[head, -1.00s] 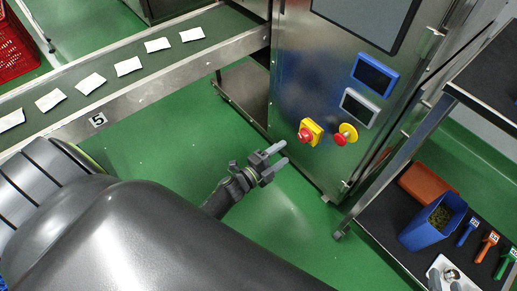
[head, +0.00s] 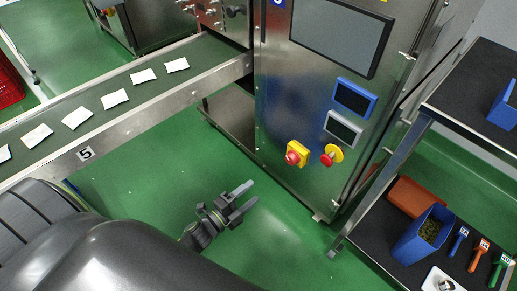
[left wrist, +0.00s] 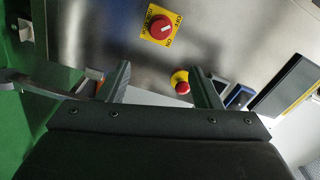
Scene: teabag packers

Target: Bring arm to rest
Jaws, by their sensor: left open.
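My left gripper (head: 243,203) is open and empty in the head view. It hangs over the green floor in front of the steel packing machine (head: 300,110), apart from it. In the left wrist view its two fingers (left wrist: 160,88) stand apart, with the machine's front behind them. My right gripper cannot be made out in the head view.
The machine carries a red knob on a yellow plate (head: 297,153) and a red button (head: 331,155). A conveyor (head: 150,102) with several white teabag packets runs at left. At right, a cart shelf (head: 365,236) holds a blue bin (head: 422,234), an orange tray (head: 415,196) and several scoops.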

